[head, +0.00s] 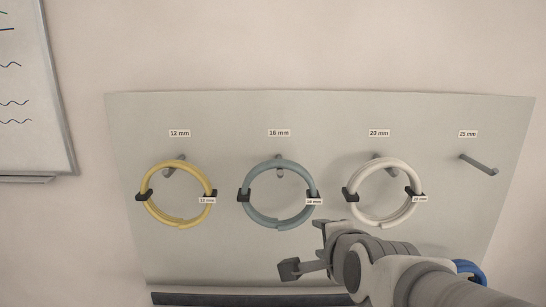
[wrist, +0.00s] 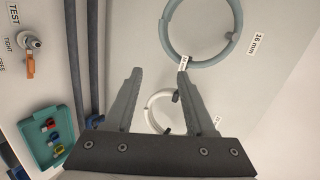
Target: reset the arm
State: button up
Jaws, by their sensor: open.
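My gripper (head: 305,247) is in front of the lower edge of the hose board (head: 225,110), below the blue-grey and white coils. In the wrist view its two fingers (wrist: 160,72) are spread with nothing gripped. The white coil (wrist: 150,98) shows in the gap between them, farther back, partly hidden by the gripper. The yellow coil (head: 150,208), blue-grey coil (head: 252,208) and white coil (head: 360,212) hang under the 12 mm, 16 mm and 20 mm labels. The peg (head: 478,164) under 25 mm is bare.
The wrist view shows a teal tray (wrist: 35,155) with small coloured parts, a fitting with an orange handle (wrist: 30,66) by a TEST label, and dark upright tubes (wrist: 84,60). A whiteboard (head: 30,100) hangs at the left. A dark bar (head: 230,299) runs below the hose board.

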jog(key=s+d+f+n+g, duration=0.1)
jog(key=s+d+n+g, duration=0.1)
jog(key=s+n, duration=0.6)
jog(key=s+d+f+n+g+h, duration=0.1)
jog(key=s+d+f+n+g, duration=0.1)
jog(key=s+n, duration=0.5)
jog(key=d+n+g, duration=0.1)
jog(key=g, duration=0.1)
jog(key=shift+s+d+f+g, duration=0.2)
jog(key=shift+s+g, duration=0.1)
jog(key=shift+s, duration=0.1)
jog(key=shift+d, duration=0.1)
